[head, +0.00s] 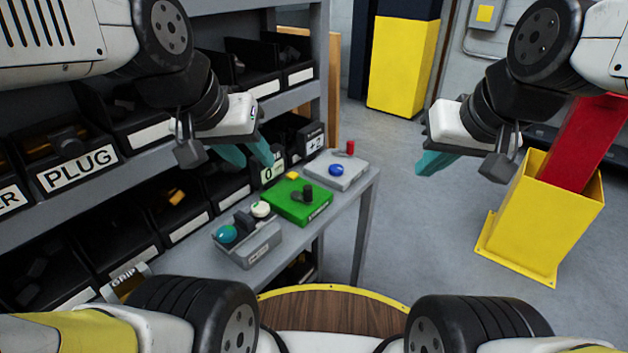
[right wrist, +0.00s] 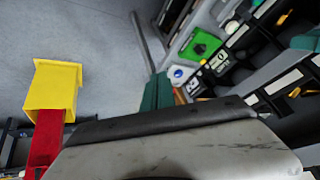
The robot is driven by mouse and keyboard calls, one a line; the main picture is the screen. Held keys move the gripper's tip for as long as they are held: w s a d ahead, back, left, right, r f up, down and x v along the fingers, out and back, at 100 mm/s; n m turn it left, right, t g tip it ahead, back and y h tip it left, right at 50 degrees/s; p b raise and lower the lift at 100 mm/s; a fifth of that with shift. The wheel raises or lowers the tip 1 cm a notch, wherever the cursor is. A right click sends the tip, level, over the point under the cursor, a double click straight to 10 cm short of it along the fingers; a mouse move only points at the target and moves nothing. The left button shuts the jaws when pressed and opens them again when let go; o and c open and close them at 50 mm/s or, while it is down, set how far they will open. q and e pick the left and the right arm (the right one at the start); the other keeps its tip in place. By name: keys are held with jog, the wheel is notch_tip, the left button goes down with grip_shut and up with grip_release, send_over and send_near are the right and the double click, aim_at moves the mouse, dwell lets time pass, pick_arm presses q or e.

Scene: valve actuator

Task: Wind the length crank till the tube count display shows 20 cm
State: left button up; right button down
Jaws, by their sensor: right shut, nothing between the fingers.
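A grey box (head: 343,173) with an upright red handle (head: 350,148) and a blue button (head: 336,169) stands at the far end of the bench. Next to it is a green box (head: 297,205) with a black knob or crank (head: 307,192) and a yellow button. Behind them, one small display (head: 267,173) reads 0 and another (head: 314,143) reads +2. I cannot tell which is the tube count. My left gripper (head: 247,153) has its teal fingers apart, above and behind the green box. My right gripper (head: 436,163) is shut and empty over the floor, right of the bench.
A grey box with teal and white buttons (head: 250,245) stands on the near part of the narrow bench (head: 362,197). Shelves of black bins (head: 75,160) line the left. A yellow bin (head: 547,205) holding a red piece stands on the right. Floor between is clear.

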jog(key=c, duration=2.2)
grip_release()
jog(key=c, duration=1.8)
grip_release()
jog(key=o, duration=0.4)
jog(key=shift+w+a+n, duration=0.1)
jog(key=shift+w+n, duration=0.2)
jog(key=shift+w, duration=0.1)
jog(key=shift+c, duration=0.2)
jog(key=shift+o, duration=1.2)
jog(key=w+n, duration=0.1)
jog(key=w+a+n+g, duration=0.1)
jog(key=w+n, duration=0.1)
jog(key=w+a+n, duration=0.1)
jog(key=w, duration=0.1)
jog(key=shift+w+a+f+g+h, duration=0.1)
jog(key=shift+a+f+g+h, duration=0.15)
jog(key=shift+g+h, duration=0.15)
jog(key=n+g+h, duration=0.1)
jog(key=n+g, duration=0.3)
jog(key=n, duration=1.2)
send_over(309, 187)
notch_tip(309, 187, down, 14)
jog(key=shift+f, duration=0.35)
notch_tip(309, 187, down, 8)
jog(key=shift+r, duration=0.25)
